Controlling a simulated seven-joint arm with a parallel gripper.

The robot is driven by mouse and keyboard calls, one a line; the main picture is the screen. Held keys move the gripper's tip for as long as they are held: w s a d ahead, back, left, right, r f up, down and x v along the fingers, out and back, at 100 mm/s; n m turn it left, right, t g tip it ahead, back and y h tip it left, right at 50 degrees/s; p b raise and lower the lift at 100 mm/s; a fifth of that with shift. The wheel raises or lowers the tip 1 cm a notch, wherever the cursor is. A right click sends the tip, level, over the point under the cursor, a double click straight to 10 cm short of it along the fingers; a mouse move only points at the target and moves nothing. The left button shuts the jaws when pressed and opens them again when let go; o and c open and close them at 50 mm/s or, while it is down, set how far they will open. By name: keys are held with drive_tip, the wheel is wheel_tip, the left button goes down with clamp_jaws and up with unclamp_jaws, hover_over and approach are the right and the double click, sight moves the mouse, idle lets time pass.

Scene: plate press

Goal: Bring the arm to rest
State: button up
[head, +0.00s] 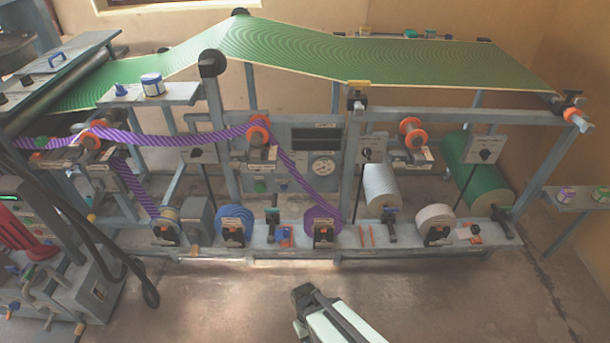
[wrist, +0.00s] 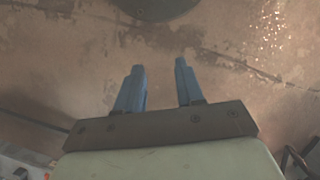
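My gripper (wrist: 160,84) shows in the wrist view with its two blue fingers apart and nothing between them. It hangs over bare, stained floor (wrist: 225,75). In the head view, part of my arm (head: 335,318) shows at the bottom middle, in front of the press and apart from it. The fingers cannot be made out in the head view.
The press frame (head: 350,170) spans the head view, with a green web (head: 330,52) on top. Rolls stand along its front ledge, among them a blue roll (head: 234,226) and a purple roll (head: 322,222). A side table (head: 575,203) stands at right.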

drive_tip(key=s+d+f+m+g+y, duration=0.1)
drive_tip(key=s+d+f+m, duration=0.1)
drive_tip(key=d, duration=0.5)
drive_tip(key=s+d+f+m+g, duration=0.2)
drive_tip(key=s+d+f+m, duration=0.1)
drive_tip(key=s+d, duration=0.4)
drive_tip(key=shift+s+f+y, duration=0.15)
drive_tip(key=shift+f+y, duration=0.25)
drive_tip(key=shift+f, duration=0.15)
